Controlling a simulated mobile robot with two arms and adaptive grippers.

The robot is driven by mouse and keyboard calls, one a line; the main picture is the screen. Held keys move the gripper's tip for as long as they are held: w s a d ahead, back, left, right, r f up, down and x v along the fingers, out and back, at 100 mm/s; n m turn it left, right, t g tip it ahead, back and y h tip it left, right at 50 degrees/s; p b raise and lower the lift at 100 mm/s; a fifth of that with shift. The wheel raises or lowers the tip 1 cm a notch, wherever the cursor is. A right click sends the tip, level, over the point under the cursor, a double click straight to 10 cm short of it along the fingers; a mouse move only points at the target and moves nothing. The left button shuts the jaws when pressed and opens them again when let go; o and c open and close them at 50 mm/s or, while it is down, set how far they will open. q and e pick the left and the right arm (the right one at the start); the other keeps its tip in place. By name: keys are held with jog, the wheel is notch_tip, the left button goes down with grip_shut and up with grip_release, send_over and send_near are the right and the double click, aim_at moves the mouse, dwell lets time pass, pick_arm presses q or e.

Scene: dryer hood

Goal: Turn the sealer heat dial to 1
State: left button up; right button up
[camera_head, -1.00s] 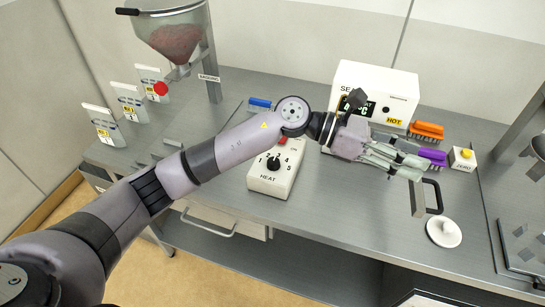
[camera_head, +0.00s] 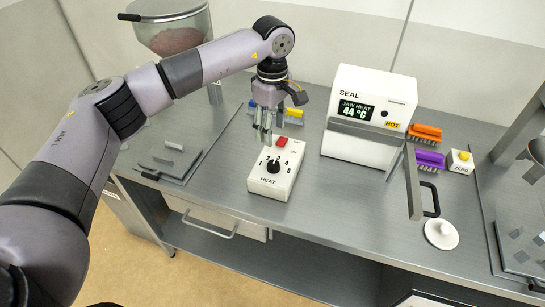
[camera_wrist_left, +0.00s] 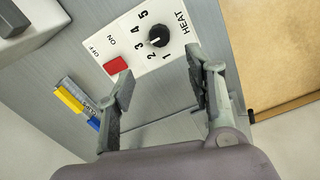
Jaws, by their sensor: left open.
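The heat dial is a black round knob (camera_head: 273,166) on a white control box (camera_head: 283,187) labelled HEAT, with numbers 1 to 5 around it. The knob (camera_wrist_left: 158,36) also shows in the left wrist view, beyond my fingertips; its exact setting is too small to tell. A red ON/OFF switch (camera_head: 282,142) sits on the same box. My left gripper (camera_head: 264,134) points down above the back of the box, open and empty, apart from the knob. In the left wrist view its two fingers (camera_wrist_left: 160,82) are spread. My right gripper is not in view.
The white sealer (camera_head: 368,115) reads 44 °C, with its lever handle (camera_head: 431,200) at right. The bench front is clear.

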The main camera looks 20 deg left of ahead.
aim_at(272, 162)
pick_arm(q)
notch_tip(272, 162, down, 11)
jog(key=p, duration=0.3)
jog(key=shift+f, duration=0.15)
jog(key=shift+f+p, duration=0.35)
jog(key=shift+f, duration=0.2)
jog(key=shift+c, duration=0.6)
jog(key=c, duration=1)
jog(key=shift+c, duration=0.2)
